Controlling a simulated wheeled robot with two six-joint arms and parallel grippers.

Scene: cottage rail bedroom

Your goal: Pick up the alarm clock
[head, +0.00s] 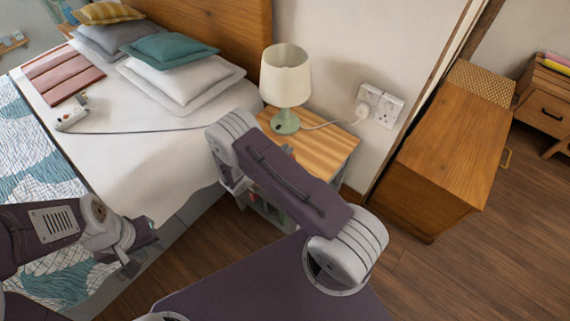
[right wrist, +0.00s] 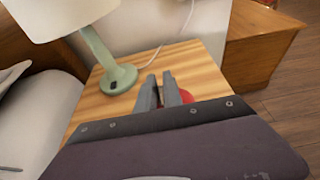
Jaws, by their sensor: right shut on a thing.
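A red rounded thing, which I take to be the alarm clock (right wrist: 186,96), shows in the right wrist view at the fingers of my right gripper (right wrist: 163,93). Most of it is hidden behind the fingers and the gripper body. The right gripper is shut on it, over the wooden top of the nightstand (right wrist: 196,62). I cannot tell whether the clock touches the top. In the head view my right arm hides the clock and nearly all of the gripper. My left gripper (head: 132,262) hangs low beside the bed, and its jaw opening is unclear.
A lamp with a green base (head: 285,122) stands on the nightstand close to the right gripper, its white cord running to a wall socket (head: 379,105). The bed (head: 150,150) is to the left. A wooden cabinet (head: 440,150) stands to the right, with bare floor before it.

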